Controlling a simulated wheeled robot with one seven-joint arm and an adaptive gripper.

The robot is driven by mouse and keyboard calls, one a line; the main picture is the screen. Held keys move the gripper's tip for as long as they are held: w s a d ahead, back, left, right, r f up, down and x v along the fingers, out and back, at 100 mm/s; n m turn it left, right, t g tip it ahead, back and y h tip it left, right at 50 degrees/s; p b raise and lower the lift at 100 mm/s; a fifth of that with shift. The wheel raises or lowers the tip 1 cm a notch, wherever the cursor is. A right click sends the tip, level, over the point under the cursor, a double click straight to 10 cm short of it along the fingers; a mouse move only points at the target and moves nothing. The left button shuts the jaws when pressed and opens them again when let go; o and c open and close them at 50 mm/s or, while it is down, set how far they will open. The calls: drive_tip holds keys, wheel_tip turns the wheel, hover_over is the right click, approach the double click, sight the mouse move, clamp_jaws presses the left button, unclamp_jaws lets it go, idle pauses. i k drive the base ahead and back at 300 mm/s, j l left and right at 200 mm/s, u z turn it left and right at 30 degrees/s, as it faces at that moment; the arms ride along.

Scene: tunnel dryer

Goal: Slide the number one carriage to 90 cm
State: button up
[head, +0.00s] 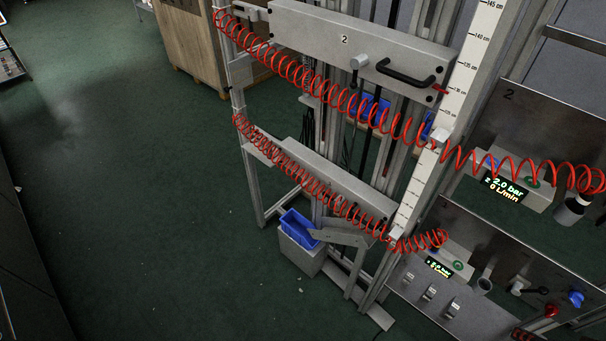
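The upper carriage (360,48) is a grey beam marked 2, with a black handle (405,74) at its right end. Its red pointer is near the 130 cm mark on the white scale (480,45). A lower grey carriage (335,184) spans the same frame, well below it. No number shows on the lower carriage, so I cannot confirm it is number one. A red coiled hose runs along its front. Its handle and pointer cannot be made out, and the scale marks beside it are too small to read. My gripper is not in view.
Red coiled hoses (300,75) hang across both carriages. A grey bin with a blue tub (299,227) stands under the lower carriage. Panels with displays (505,188) and valves stand at the right. A wooden crate (190,45) is behind. The green floor at left is clear.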

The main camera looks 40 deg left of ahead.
sight(370, 201)
drive_tip(key=u, duration=1.55)
